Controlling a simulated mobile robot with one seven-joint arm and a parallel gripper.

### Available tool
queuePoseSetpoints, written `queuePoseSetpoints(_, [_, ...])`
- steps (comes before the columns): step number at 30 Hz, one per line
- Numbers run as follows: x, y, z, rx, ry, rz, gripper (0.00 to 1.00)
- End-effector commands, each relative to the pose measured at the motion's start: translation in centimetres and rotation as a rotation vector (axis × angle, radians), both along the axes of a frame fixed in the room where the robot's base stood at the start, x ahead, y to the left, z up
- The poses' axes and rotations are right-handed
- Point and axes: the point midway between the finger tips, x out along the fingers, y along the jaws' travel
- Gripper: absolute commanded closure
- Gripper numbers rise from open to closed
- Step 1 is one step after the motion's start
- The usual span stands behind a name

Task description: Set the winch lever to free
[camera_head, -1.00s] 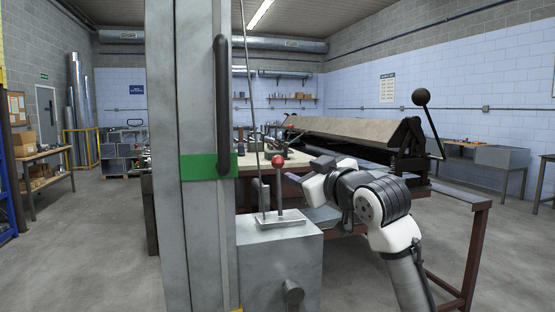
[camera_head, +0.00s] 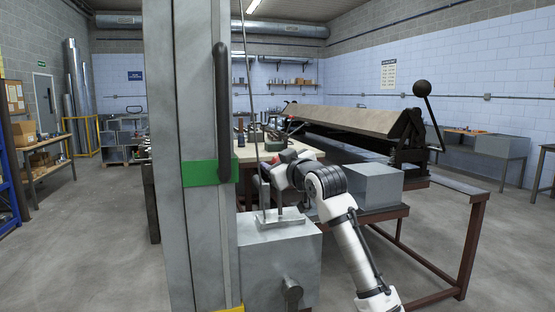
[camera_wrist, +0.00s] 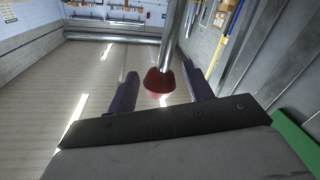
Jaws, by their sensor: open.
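The winch lever (camera_head: 281,196) stands on a metal plate on top of the grey winch box (camera_head: 265,265). Its red knob (camera_wrist: 159,83) lies between the two dark fingers of my gripper (camera_wrist: 158,72) in the wrist view, with gaps visible on both sides. My gripper (camera_head: 272,173) is open at the top of the lever in the head view. It hides most of the knob and the upper lever there. I cannot tell whether either finger touches the knob.
A tall grey column (camera_head: 190,120) with a green band and black handle rises left of the winch box. A thin cable (camera_head: 250,90) runs up close beside my gripper. A workbench and a folding brake (camera_head: 350,118) stand behind. A grey metal block (camera_head: 366,184) sits right of my arm.

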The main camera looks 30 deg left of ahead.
Motion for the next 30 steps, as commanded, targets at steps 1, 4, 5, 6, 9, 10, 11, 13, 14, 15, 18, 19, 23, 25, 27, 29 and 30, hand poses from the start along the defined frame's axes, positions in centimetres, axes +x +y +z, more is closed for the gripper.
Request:
queuePoseSetpoints(1, [0.04, 0.07, 0.00, 0.000, 0.000, 0.000, 0.49])
queuePoseSetpoints(4, [0.03, 0.09, -0.03, -0.001, -0.001, 0.000, 0.49])
queuePoseSetpoints(5, [0.03, 0.08, -0.03, 0.000, 0.000, 0.000, 0.49])
queuePoseSetpoints(6, [0.03, 0.08, -0.03, -0.001, -0.001, 0.000, 0.49])
queuePoseSetpoints(9, [0.01, 0.06, -0.02, -0.001, -0.001, 0.000, 0.58])
queuePoseSetpoints(10, [0.01, 0.06, -0.02, 0.000, 0.000, 0.000, 0.62])
queuePoseSetpoints(11, [0.01, 0.06, -0.02, 0.000, 0.000, 0.000, 0.66])
queuePoseSetpoints(13, [0.01, 0.05, -0.01, 0.000, 0.000, 0.000, 0.75])
queuePoseSetpoints(14, [0.01, 0.05, -0.02, 0.000, 0.000, 0.000, 0.79])
queuePoseSetpoints(15, [0.01, 0.05, -0.01, 0.000, 0.000, 0.000, 0.85])
queuePoseSetpoints(18, [0.01, 0.04, -0.02, 0.000, 0.000, 0.000, 0.98])
queuePoseSetpoints(19, [0.00, 0.05, -0.01, 0.000, 0.000, 0.000, 1.00])
queuePoseSetpoints(23, [0.00, 0.04, -0.03, 0.000, 0.000, 0.000, 1.00])
queuePoseSetpoints(25, [-0.04, 0.00, -0.08, 0.002, -0.003, 0.000, 1.00])
queuePoseSetpoints(27, [-0.14, -0.09, -0.17, 0.010, -0.009, 0.001, 1.00])
queuePoseSetpoints(29, [-0.29, -0.21, -0.24, 0.020, -0.019, 0.000, 1.00])
queuePoseSetpoints(30, [-0.44, -0.34, -0.31, 0.030, -0.028, 0.000, 1.00])
